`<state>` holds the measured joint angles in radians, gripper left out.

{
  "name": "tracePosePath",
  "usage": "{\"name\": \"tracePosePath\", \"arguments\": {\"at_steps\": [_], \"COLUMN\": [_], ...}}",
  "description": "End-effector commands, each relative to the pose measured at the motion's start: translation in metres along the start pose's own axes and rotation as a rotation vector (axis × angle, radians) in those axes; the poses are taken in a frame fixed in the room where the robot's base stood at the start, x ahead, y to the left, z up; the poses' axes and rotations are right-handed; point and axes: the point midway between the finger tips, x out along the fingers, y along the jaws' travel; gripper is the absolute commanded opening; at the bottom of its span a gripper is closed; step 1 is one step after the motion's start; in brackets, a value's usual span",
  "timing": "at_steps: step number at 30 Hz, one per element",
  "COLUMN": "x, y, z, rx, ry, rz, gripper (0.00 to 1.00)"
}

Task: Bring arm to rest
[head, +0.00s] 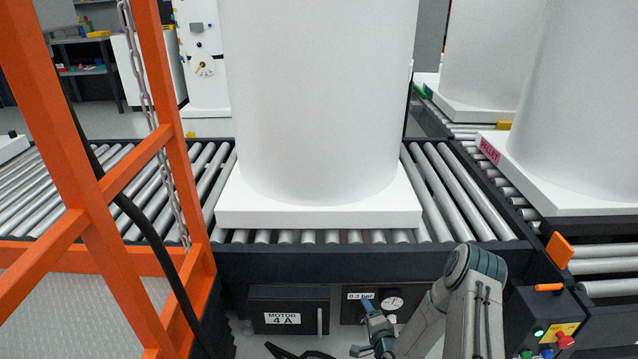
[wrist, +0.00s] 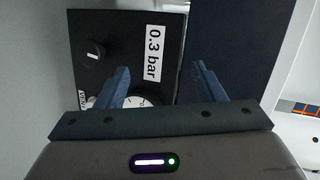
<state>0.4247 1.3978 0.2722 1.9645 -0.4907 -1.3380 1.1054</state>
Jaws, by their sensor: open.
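My gripper (head: 368,326) is low at the front of the conveyor in the head view, in front of the panel labelled 0.3 bar (head: 376,300). My arm comes in from the lower right. In the wrist view my gripper (wrist: 161,85) shows two blue fingers set wide apart with nothing between them. Behind them are the 0.3 bar label (wrist: 153,54), a black knob (wrist: 94,52) and a round gauge (wrist: 135,100), partly hidden by the left finger. I cannot tell whether the fingers touch the panel.
A large white tank on a white pallet (head: 318,213) stands on the roller conveyor (head: 470,195). An orange frame (head: 90,190) with a chain stands at left. A box labelled MOTOR 4 A (head: 288,311) is left of my gripper. A button box (head: 548,325) is at lower right.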

Motion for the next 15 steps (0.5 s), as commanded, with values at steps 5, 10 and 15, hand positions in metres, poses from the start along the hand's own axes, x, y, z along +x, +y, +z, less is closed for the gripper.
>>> {"name": "tracePosePath", "arguments": {"at_steps": [5,10,15], "x": [-0.004,-0.018,-0.042], "y": [-0.083,-0.15,-0.217], "z": [-0.018,-0.032,-0.044], "rx": [-0.208,-0.389,-0.552], "ry": [-0.059,-0.104,-0.142], "rz": [0.114,0.227,0.338], "gripper": [0.63,0.63,0.63]}}
